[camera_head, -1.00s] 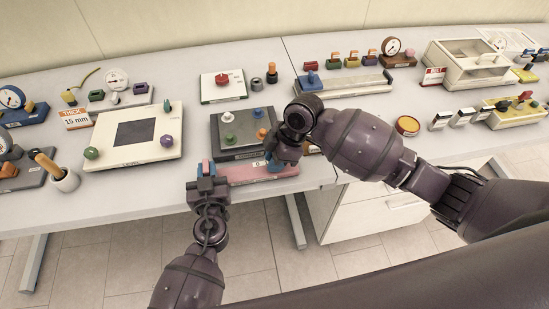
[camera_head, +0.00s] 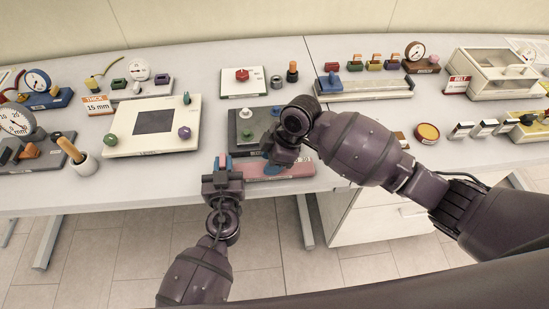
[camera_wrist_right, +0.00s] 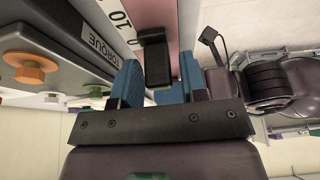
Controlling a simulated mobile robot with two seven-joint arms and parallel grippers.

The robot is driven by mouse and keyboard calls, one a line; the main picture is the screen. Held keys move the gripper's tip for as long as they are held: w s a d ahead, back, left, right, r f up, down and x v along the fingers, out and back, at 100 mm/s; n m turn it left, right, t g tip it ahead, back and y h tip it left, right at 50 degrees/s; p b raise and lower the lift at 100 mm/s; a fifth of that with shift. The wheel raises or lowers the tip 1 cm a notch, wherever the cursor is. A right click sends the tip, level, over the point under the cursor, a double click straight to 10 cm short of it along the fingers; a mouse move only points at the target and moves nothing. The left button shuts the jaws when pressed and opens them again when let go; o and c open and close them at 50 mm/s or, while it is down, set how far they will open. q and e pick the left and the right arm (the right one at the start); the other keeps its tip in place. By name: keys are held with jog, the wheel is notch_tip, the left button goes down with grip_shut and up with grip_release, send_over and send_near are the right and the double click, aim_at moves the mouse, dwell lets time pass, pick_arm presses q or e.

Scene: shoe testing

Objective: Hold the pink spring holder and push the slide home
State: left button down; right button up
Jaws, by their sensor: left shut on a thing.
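The pink spring holder (camera_head: 295,170) lies along the front edge of the table, in front of a dark grey box. In the right wrist view it is a pink strip (camera_wrist_right: 182,22) beside a white scale marked 0 and 10. My left gripper (camera_head: 223,163) is shut at the holder's left end, with a bit of pink showing between its fingertips. My right gripper (camera_head: 277,160) is over the holder, its blue fingers pointing down. In the right wrist view its fingers (camera_wrist_right: 157,82) are apart, with a black slide block (camera_wrist_right: 156,58) between and beyond them. Contact with the block is unclear.
The dark grey box (camera_head: 240,142), lettered TORQUE in the wrist view, stands close behind the holder with coloured knobs on top. A cream board (camera_head: 115,148) lies to the left. A round orange-topped tin (camera_head: 427,132) stands to the right. Bare tabletop lies left of my left gripper.

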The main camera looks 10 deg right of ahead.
pick_arm(q)
jog(key=shift+a, duration=0.1)
pick_arm(e)
jog(key=shift+o, duration=0.6)
jog(key=shift+d, duration=0.1)
jog(key=shift+d+r, duration=0.1)
jog(key=shift+r, duration=0.1)
jog(key=v, duration=1.1)
jog(key=shift+r, duration=0.3)
pick_arm(q)
jog(key=c, duration=1)
grip_release()
jog(key=shift+s, duration=0.1)
